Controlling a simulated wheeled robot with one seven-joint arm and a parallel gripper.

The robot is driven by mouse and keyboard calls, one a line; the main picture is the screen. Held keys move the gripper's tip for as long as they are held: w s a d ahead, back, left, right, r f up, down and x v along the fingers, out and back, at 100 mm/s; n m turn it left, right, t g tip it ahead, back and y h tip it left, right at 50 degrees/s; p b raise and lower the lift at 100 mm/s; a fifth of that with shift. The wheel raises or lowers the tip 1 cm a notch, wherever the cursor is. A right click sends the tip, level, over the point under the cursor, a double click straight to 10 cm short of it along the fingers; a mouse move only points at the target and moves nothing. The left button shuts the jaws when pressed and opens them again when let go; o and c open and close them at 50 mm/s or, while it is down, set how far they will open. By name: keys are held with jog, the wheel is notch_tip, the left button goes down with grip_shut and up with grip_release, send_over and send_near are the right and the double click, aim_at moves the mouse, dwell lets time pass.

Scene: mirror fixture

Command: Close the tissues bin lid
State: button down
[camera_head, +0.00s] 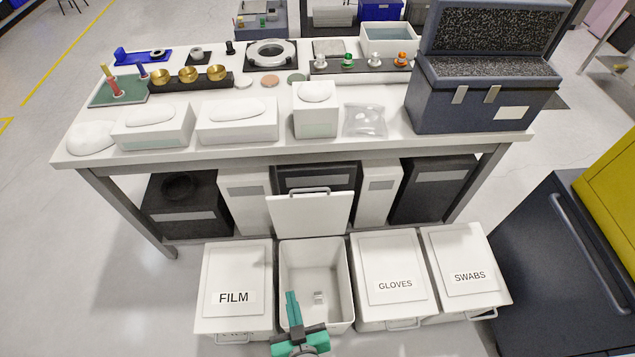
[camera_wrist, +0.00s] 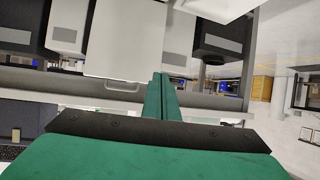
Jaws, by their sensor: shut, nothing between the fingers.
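The open white bin (camera_head: 315,258) stands between the bin marked FILM and the one marked GLOVES. No tissues label is readable on it. Its white lid (camera_head: 310,214) stands raised and nearly upright at the bin's back edge, with a grey handle (camera_head: 310,191) along its top. In the wrist view, the lid (camera_wrist: 125,40) appears upside down with its handle below. My green gripper (camera_head: 290,296) is shut and empty, over the front left of the bin opening and apart from the lid. Its closed fingers (camera_wrist: 162,88) show beside the lid's edge in the wrist view.
The FILM bin (camera_head: 233,276), GLOVES bin (camera_head: 393,272) and SWABS bin (camera_head: 464,263) have closed lids. A white workbench (camera_head: 270,160) with boxes stands behind the row. A dark cabinet (camera_head: 560,270) is at right. A small pale item (camera_head: 319,298) lies inside the open bin.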

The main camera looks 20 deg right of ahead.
jog(key=w+d+g, duration=0.1)
jog(key=w+d, duration=0.2)
jog(key=w, duration=0.3)
jog(key=w+d+m+g, duration=0.1)
jog(key=w+d, duration=0.1)
jog(key=w, duration=0.4)
jog(key=w+d+g, duration=0.1)
jog(key=w+d, duration=0.2)
jog(key=w, duration=0.3)
jog(key=w+d+r+m+g, duration=0.1)
jog(key=w+d+r+g, duration=0.1)
jog(key=w+d+r, duration=0.4)
jog(key=w+d+r+g, duration=0.1)
jog(key=w+d+r, duration=0.25)
jog(key=r, duration=0.55)
jog(key=shift+h, duration=0.4)
jog(key=f, duration=0.3)
jog(key=w+f, duration=0.1)
jog(key=f, duration=0.2)
jog(key=w+f, duration=0.1)
jog(key=f, duration=0.2)
jog(key=shift+w+f, duration=0.1)
jog(key=shift+f, duration=0.05)
jog(key=shift+d, duration=0.1)
jog(key=shift+s, duration=0.2)
